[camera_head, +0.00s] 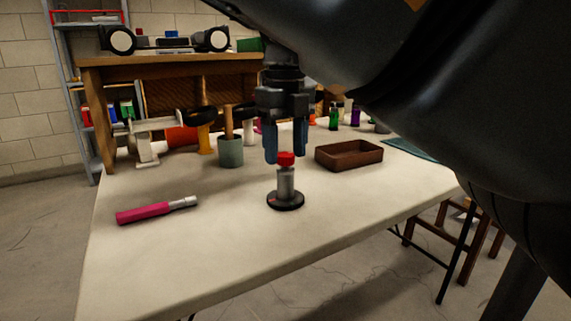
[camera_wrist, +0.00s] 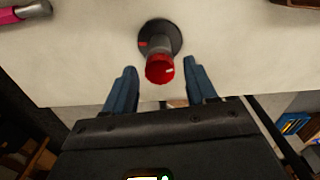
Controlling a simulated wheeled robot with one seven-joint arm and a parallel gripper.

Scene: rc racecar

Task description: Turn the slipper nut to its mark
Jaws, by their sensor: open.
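The slipper nut is a red cap (camera_head: 286,159) on top of an upright grey post (camera_head: 286,184) with a round black base (camera_head: 286,203) on the table. In the wrist view the red nut (camera_wrist: 159,68) shows a small white mark on its top, toward the right. A red mark (camera_wrist: 143,43) shows on the left part of the black base. My gripper (camera_head: 285,156) points down over the post, open. Its blue fingers, also in the wrist view (camera_wrist: 160,70), stand on either side of the nut, apparently with gaps. Contact is not visible.
A pink-handled tool (camera_head: 150,212) lies on the table at left. A brown tray (camera_head: 348,163) stands right of the post, and a grey-green cup (camera_head: 230,151) behind left. Bottles stand farther back. A car chassis (camera_head: 165,44) sits on a wooden shelf. The front tabletop (camera_head: 240,265) is clear.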

